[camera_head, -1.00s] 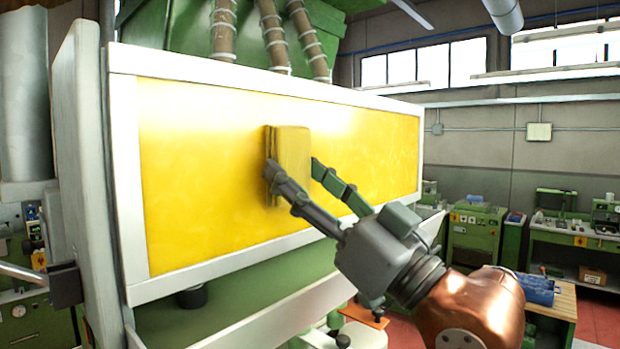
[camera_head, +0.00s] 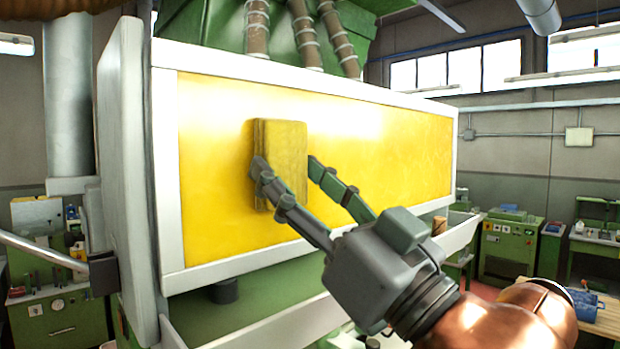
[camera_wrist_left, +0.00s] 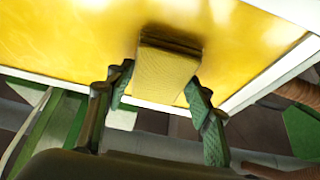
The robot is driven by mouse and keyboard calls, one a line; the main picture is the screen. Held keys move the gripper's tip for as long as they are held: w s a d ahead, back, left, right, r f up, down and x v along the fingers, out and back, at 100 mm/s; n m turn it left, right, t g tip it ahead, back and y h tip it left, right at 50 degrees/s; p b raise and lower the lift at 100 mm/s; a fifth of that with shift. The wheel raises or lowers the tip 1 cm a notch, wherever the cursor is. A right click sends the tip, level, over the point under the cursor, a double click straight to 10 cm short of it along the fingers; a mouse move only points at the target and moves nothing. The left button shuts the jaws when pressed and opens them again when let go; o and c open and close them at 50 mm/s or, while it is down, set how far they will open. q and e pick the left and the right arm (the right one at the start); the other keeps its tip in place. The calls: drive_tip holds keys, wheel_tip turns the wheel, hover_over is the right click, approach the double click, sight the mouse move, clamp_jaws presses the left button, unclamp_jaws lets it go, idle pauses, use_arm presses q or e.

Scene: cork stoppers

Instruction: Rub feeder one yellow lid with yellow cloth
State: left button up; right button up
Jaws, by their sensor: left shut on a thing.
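The yellow lid (camera_head: 385,150) is a long upright panel in a white frame, on the front of a green machine. The folded yellow cloth (camera_head: 282,140) is a thick pad, flat against the left-centre part of the lid; it seems to touch it. My left gripper (camera_head: 285,162) is shut on the cloth, with one finger on each side. In the left wrist view the cloth (camera_wrist_left: 162,75) sits between both fingers, its far edge by the lid (camera_wrist_left: 70,35). Lid surface behind the cloth is hidden. My right gripper is not in view.
A white frame (camera_head: 165,170) borders the lid, and a pale upright side panel (camera_head: 122,150) stands at its left. Ribbed hoses (camera_head: 303,35) rise above it. A white ledge (camera_head: 270,328) runs below. Green workshop machines (camera_head: 508,245) stand at the back right.

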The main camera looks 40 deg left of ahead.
sight(353, 176)
use_arm(q)
drive_tip(key=shift+s, duration=0.2)
drive_tip(key=shift+w+d+f+p, duration=0.15)
drive_tip(key=shift+w+f, duration=0.4)
drive_tip(key=shift+w, duration=2)
drive_tip(key=shift+w+d+f+p, duration=0.15)
drive_tip(key=shift+w+f, duration=0.35)
drive_tip(key=shift+w, duration=2.05)
drive_tip(key=shift+w+d+f+p, duration=0.1)
drive_tip(key=shift+w+d+f, duration=0.3)
drive_tip(key=shift+w, duration=2.15)
drive_tip(key=shift+f, duration=0.15)
drive_tip(key=shift+s+d+p, duration=0.15)
drive_tip(key=shift+d, duration=1.3)
drive_tip(key=shift+s+d+p, duration=0.1)
drive_tip(key=shift+d+p, duration=0.05)
drive_tip(key=shift+d, duration=1.3)
drive_tip(key=d, duration=0.3)
drive_tip(key=shift+s, duration=0.15)
